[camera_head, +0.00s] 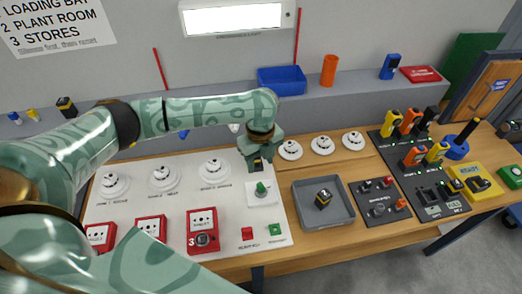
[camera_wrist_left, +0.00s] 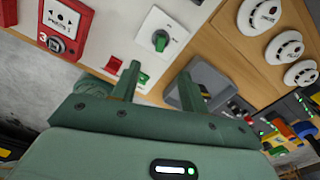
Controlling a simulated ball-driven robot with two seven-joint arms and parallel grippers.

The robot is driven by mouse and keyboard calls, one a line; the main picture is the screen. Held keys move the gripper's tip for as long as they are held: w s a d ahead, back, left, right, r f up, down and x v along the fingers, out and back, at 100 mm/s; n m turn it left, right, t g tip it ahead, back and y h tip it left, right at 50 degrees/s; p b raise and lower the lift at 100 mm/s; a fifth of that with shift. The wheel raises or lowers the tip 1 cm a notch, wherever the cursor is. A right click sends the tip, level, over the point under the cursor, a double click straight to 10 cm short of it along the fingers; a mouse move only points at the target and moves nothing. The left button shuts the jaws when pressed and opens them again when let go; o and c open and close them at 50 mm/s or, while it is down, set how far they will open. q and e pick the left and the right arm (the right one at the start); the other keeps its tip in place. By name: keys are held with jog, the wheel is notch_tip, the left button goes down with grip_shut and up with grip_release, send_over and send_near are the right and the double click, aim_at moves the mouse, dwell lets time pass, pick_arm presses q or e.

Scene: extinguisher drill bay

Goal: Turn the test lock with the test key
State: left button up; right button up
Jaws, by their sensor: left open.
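A white square plate (camera_head: 263,198) on the white panel carries a green knob-like piece (camera_head: 262,188), which looks like the test key in the test lock; the labels are too small to confirm this. The green piece also shows in the left wrist view (camera_wrist_left: 160,41), beyond the fingertips. My left gripper (camera_head: 257,164) is just behind and above the plate in the head view. Its two fingers (camera_wrist_left: 158,77) are apart with nothing between them, and it does not touch the green piece. My right gripper is in neither view.
Red call-point boxes (camera_head: 202,231) stand along the panel front, with white round detectors (camera_head: 214,171) behind. Small red (camera_head: 247,233) and green (camera_head: 278,229) buttons lie in front of the plate. A grey tray (camera_head: 311,213) with a dark object (camera_head: 323,199) is to the right.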

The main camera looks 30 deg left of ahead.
aim_at(261, 185)
pick_arm(q)
notch_tip(261, 185, down, 12)
jog(key=b, duration=0.2)
jog(key=shift+w+f+b, duration=0.1)
jog(key=shift+f+b, duration=0.1)
jog(key=shift+b, duration=0.2)
jog(key=shift+f, duration=0.4)
jog(key=shift+c, duration=0.3)
grip_shut()
